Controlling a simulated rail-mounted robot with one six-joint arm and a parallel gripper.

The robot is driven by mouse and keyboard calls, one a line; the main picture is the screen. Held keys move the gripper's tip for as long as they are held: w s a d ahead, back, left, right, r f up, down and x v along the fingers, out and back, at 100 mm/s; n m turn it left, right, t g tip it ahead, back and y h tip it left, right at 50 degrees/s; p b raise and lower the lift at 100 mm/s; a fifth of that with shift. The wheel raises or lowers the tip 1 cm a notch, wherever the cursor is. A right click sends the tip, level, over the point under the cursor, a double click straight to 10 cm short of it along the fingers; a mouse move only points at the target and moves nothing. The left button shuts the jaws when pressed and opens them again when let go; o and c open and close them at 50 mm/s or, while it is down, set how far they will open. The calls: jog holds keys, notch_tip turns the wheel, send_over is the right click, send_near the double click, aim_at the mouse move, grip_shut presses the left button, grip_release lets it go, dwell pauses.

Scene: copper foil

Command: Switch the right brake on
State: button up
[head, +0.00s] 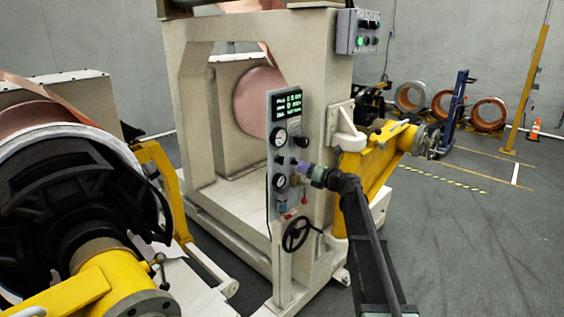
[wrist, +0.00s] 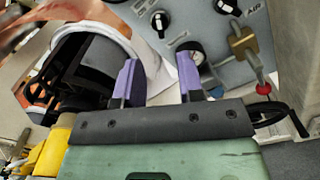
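The grey control panel (head: 271,205) stands upright on the front of the cream machine frame, with a green-lit display (head: 287,105), round gauges and black knobs. My gripper (head: 301,167) is in front of its lower half, between the upper gauge (head: 280,137) and the lower gauge (head: 279,181). In the wrist view my gripper (wrist: 159,62) has its two purple fingers apart with nothing between them. Two black knobs (wrist: 160,22) (wrist: 226,6) with white pointers lie beyond the fingertips.
A brass fitting (wrist: 243,42) and a red ball knob (wrist: 263,88) are right of the fingers. A black handwheel (head: 297,233) sits below the panel. Open floor lies to the right.

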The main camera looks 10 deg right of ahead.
aim_at(283, 159)
jog(key=x, duration=1)
jog(key=shift+w+a, duration=0.25)
jog(key=c, duration=0.6)
jog(key=shift+o, duration=0.2)
jog(key=shift+n, duration=0.4)
jog(key=n, duration=0.5)
jog(key=shift+s+a, duration=0.15)
jog(key=n, duration=0.6)
jog(key=shift+s+a, duration=0.1)
jog(key=shift+a, duration=0.05)
jog(key=shift+n, duration=0.3)
